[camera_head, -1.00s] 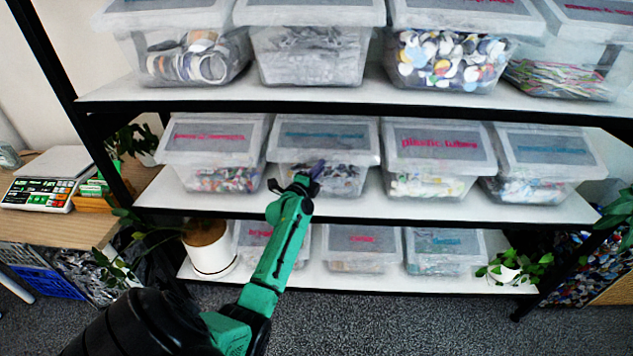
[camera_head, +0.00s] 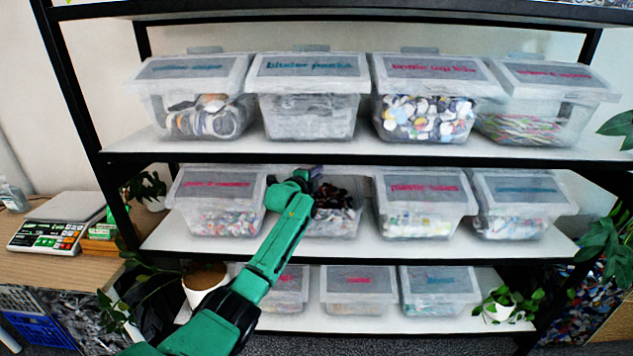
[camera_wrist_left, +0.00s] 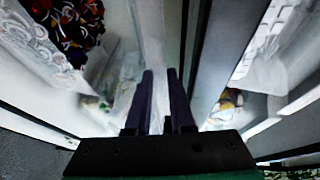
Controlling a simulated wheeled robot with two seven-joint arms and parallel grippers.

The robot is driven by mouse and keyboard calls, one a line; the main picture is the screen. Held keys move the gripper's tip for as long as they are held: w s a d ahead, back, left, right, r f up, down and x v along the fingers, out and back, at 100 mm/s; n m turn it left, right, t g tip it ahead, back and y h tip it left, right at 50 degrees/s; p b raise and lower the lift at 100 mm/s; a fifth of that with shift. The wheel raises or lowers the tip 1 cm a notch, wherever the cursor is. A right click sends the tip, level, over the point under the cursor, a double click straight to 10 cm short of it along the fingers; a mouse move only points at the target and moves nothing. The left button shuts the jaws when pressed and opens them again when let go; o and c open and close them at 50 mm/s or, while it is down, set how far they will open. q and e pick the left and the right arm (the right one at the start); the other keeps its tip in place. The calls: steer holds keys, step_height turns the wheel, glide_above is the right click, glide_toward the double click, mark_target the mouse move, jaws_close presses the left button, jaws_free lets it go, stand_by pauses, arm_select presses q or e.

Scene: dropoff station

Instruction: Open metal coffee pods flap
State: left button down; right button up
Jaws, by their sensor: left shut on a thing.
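The metal coffee pods bin (camera_head: 335,222) is a clear tub, second from left on the middle shelf. Its top now stands open at the front and dark pods (camera_head: 338,194) show inside; they also show in the left wrist view (camera_wrist_left: 75,30). The flap (camera_wrist_left: 152,38) is a pale translucent sheet, raised and seen nearly edge-on in the left wrist view. My left gripper (camera_head: 312,172) is at the bin's upper left, its dark fingers (camera_wrist_left: 163,85) shut on the flap. My arm hides the bin's left part. My right gripper is not in view.
Closed lidded bins stand close on both sides: one on the left (camera_head: 217,222) and the plastic tubes bin (camera_head: 420,226) on the right. The upper shelf (camera_head: 300,152) is close above. Potted plants and a scale (camera_head: 50,236) lie to the sides.

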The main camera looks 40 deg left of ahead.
arm_select(q)
steer(key=shift+r, duration=0.1)
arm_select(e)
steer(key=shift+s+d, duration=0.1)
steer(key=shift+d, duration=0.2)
arm_select(q)
steer(key=c, duration=1)
jaws_free()
steer(key=shift+w, duration=0.1)
steer(key=shift+w+a, duration=0.1)
steer(key=b+v, duration=0.3)
steer(key=v, duration=1.1)
steer(key=shift+s+b, duration=0.3)
steer(key=shift+b, duration=0.1)
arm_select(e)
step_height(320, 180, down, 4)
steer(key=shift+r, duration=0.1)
